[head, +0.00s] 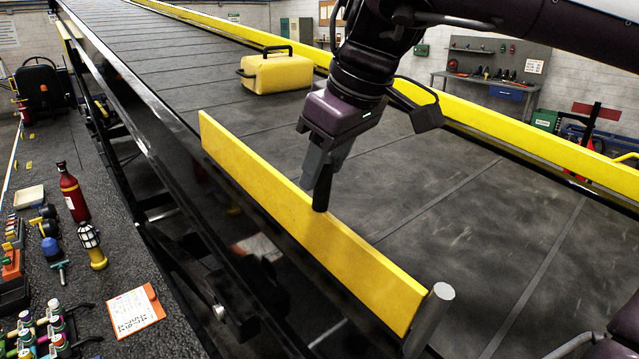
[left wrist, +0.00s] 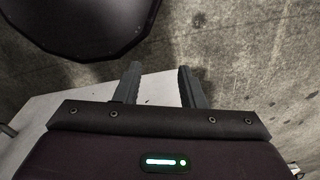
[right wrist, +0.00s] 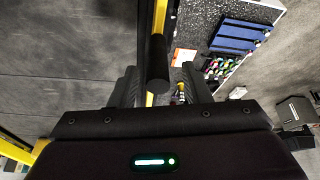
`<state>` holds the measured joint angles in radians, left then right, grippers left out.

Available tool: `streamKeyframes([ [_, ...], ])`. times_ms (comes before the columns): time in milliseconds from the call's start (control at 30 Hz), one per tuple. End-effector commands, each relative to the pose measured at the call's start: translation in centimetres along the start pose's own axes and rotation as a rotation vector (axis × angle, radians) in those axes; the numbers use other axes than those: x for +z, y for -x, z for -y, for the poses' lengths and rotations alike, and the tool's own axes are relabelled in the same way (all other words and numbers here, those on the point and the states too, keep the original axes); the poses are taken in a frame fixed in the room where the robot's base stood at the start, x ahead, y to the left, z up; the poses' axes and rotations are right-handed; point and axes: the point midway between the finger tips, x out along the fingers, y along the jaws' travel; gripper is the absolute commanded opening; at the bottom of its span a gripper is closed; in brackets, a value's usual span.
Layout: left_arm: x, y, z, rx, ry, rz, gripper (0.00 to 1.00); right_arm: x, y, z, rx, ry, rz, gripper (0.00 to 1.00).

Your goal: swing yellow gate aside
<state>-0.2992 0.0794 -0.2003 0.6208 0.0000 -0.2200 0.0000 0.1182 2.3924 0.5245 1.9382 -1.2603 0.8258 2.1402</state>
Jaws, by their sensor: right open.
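The yellow gate (head: 262,183) is a long flat bar running along the near side of the belt. Its lower right end meets a grey post (head: 430,318). A dark upright cylindrical handle (head: 322,192) stands at the gate's middle. My right gripper (head: 318,182) is over the gate, pointing down. In the right wrist view its fingers (right wrist: 158,76) are apart, with the dark handle (right wrist: 157,58) between them and the gate's yellow edge behind; I cannot tell whether they touch it.
A yellow case (head: 276,74) lies on the dark belt (head: 180,58) farther up. A yellow rail (head: 520,135) lines the belt's far side. At left, a dark bench (head: 110,262) holds a red bottle (head: 73,195), a lantern-like item (head: 92,247) and small tools.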

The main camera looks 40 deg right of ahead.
Motion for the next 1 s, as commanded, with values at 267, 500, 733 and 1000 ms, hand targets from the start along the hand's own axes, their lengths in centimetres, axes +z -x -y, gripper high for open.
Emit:
streamKeyframes([
  [267,0.1,-0.9,-0.1,0.001,0.000,0.001,0.36,-0.1,3.8,0.1,0.002,0.000,-0.001,0.43],
  [500,0.2,-0.9,-0.1,0.001,-0.001,0.001,0.36,0.0,4.3,0.1,-0.001,0.001,0.001,0.43],
  [733,0.2,-0.9,-0.1,0.001,0.000,0.002,0.36,0.0,4.3,0.1,-0.001,0.001,0.001,0.43],
  [1000,0.2,-0.9,0.0,0.000,0.000,0.002,0.36,0.0,4.3,0.1,-0.001,0.001,0.001,0.43],
])
